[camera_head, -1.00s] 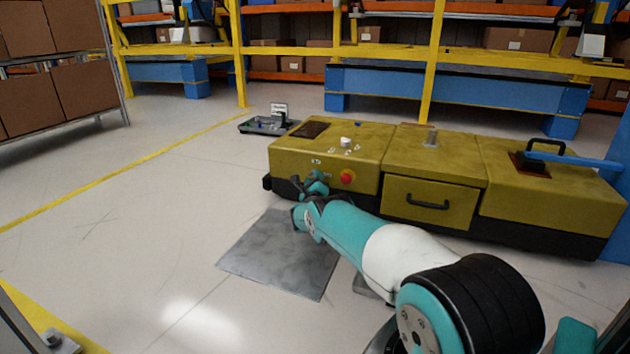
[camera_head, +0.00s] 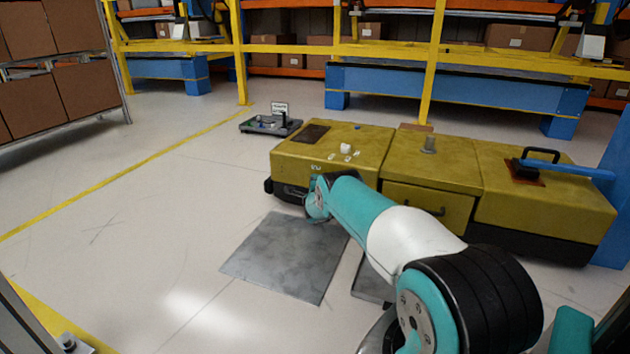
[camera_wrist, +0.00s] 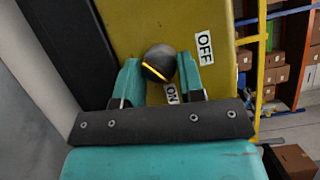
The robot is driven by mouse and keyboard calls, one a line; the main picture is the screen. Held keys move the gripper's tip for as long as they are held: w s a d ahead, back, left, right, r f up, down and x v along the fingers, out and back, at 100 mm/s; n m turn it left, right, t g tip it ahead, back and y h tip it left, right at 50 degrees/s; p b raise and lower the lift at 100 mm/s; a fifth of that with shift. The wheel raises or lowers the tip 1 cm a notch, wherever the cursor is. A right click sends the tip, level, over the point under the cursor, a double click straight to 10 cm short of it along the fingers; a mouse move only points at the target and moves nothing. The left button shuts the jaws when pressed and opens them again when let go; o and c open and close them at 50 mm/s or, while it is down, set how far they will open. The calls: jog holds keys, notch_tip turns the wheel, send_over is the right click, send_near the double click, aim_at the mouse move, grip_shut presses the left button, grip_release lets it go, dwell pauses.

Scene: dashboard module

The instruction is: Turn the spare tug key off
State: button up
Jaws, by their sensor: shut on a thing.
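A dark round key knob (camera_wrist: 158,62) with a yellow-orange line across it sits on the yellow tug's panel in the wrist view. The line slants down to the right. A white OFF label (camera_wrist: 205,47) is to its upper right, and an ON label (camera_wrist: 171,93) is below it, partly between the fingers. My gripper (camera_wrist: 159,69) is shut on the knob, with one teal finger on each side. In the head view the yellow tug (camera_head: 435,170) stands on the floor, and my arm reaches its front left end. My fingers and the knob are hidden there.
A white knob (camera_head: 346,148) stands on the tug's top. A grey plate (camera_head: 285,257) lies on the floor in front. A small black unit with a sign (camera_head: 270,124) sits behind left. Yellow and blue racks stand at the back. The left floor is clear.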

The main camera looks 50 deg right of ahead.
jog(key=n+g+y, duration=0.1)
jog(key=n+g, duration=0.1)
jog(key=n, duration=0.2)
jog(key=shift+r+n+p, duration=0.15)
jog(key=shift+n+p, duration=0.15)
jog(key=shift+p, duration=0.1)
jog(key=n+g+b, duration=0.1)
jog(key=n+g, duration=0.1)
jog(key=n, duration=0.1)
jog(key=shift+r, duration=0.15)
jog(key=shift+g, duration=0.4)
jog(key=shift+d, duration=0.1)
jog(key=o, duration=0.9)
jog(key=shift+r, duration=0.1)
jog(key=shift+w, duration=0.1)
